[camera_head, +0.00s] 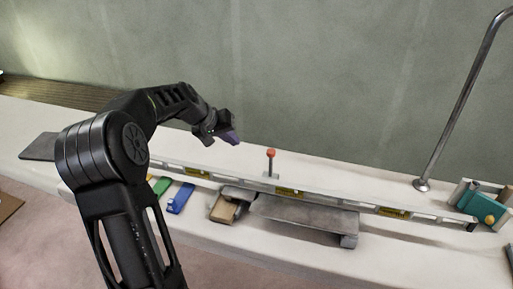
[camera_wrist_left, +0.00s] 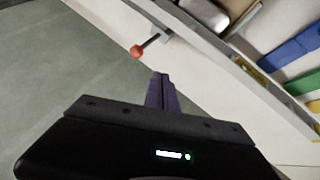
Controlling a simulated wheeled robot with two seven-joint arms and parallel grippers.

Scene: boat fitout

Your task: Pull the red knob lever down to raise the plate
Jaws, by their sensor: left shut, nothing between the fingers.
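The red knob lever (camera_head: 271,154) stands upright behind the long level, its knob on a thin metal stem. It also shows in the left wrist view (camera_wrist_left: 137,51), just ahead and left of the fingertips. The grey plate (camera_head: 305,214) lies low in front of the level, right of the lever. My left gripper (camera_head: 235,140) is shut and empty, up and to the left of the knob, apart from it. Its purple fingers are together in the left wrist view (camera_wrist_left: 161,77). My right gripper is not in view.
A long spirit level (camera_head: 340,202) runs along the bench between lever and plate. A wooden block (camera_head: 224,209), a blue piece (camera_head: 181,198) and a green piece (camera_head: 162,186) lie left of the plate. A bent metal rail (camera_head: 455,105) rises at right. The wall stands behind.

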